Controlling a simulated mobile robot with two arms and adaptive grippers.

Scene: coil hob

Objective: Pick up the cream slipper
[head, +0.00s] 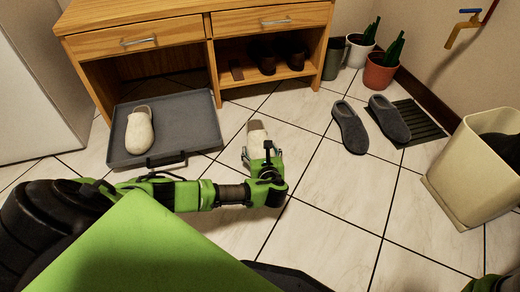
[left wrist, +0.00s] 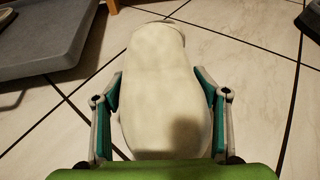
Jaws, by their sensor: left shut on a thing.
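A cream slipper (left wrist: 160,90) fills the middle of the left wrist view, between the two fingers of my left gripper (left wrist: 161,84). The fingers press on its sides, so the gripper is shut on it. In the head view the same slipper (head: 256,128) shows just beyond my left gripper (head: 262,150), partly hidden by it, over the tiled floor. I cannot tell whether it touches the floor. A second cream slipper (head: 139,131) lies on the grey tray (head: 190,138) at the left.
A wooden cabinet (head: 195,27) with dark shoes on its shelf stands behind. Two grey slippers (head: 350,127) (head: 389,118) lie at the right, one on a dark slatted mat (head: 424,126). A beige bin (head: 467,165) stands far right. Tiles between are clear.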

